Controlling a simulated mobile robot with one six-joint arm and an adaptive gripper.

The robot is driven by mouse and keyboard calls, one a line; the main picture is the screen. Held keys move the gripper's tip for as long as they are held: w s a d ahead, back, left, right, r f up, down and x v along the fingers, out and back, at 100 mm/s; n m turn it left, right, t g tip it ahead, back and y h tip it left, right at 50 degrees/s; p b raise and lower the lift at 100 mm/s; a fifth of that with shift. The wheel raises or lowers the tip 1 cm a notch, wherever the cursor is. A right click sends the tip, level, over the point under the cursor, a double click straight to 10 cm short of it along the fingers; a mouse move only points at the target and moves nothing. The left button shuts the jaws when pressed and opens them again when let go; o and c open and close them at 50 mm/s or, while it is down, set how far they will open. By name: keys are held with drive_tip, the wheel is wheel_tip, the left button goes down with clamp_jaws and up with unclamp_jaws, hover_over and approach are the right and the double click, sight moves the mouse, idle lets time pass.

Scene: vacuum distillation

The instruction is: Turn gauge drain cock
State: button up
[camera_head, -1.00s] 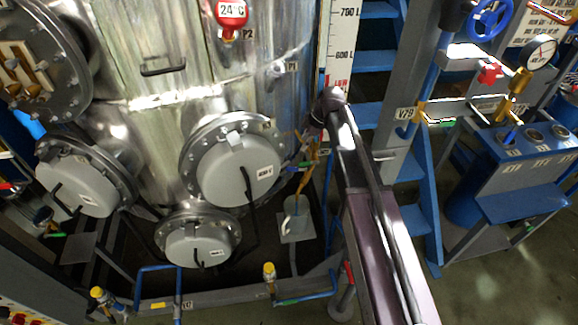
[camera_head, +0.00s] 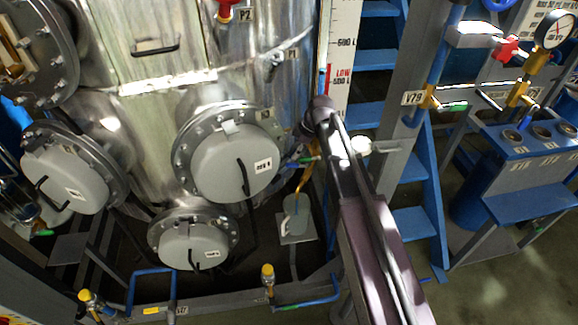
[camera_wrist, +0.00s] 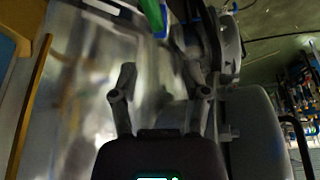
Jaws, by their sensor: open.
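The likely gauge drain cock shows in the head view as a small green handle (camera_head: 308,159) near the foot of the level gauge scale (camera_head: 339,60), above a bent yellow pipe (camera_head: 302,180). My arm covers part of this spot. In the wrist view a green handle (camera_wrist: 152,13) shows at the top edge, beyond and above my fingertips. My gripper (camera_wrist: 162,85) is open and empty there, its two fingers apart in front of the shiny metal tank wall. In the head view my gripper cannot be made out.
The metal tank (camera_head: 160,60) carries a round grey flanged cover (camera_head: 225,165) left of my arm. A cup-like vessel (camera_head: 296,215) stands below the yellow pipe. Blue stairs (camera_head: 385,60) and a post with a green-handled valve (camera_head: 452,106) stand to the right.

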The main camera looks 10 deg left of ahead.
sight(287, 164)
drive_tip(key=shift+b+x, duration=2.6)
drive_tip(key=shift+x, duration=0.5)
clamp_jaws()
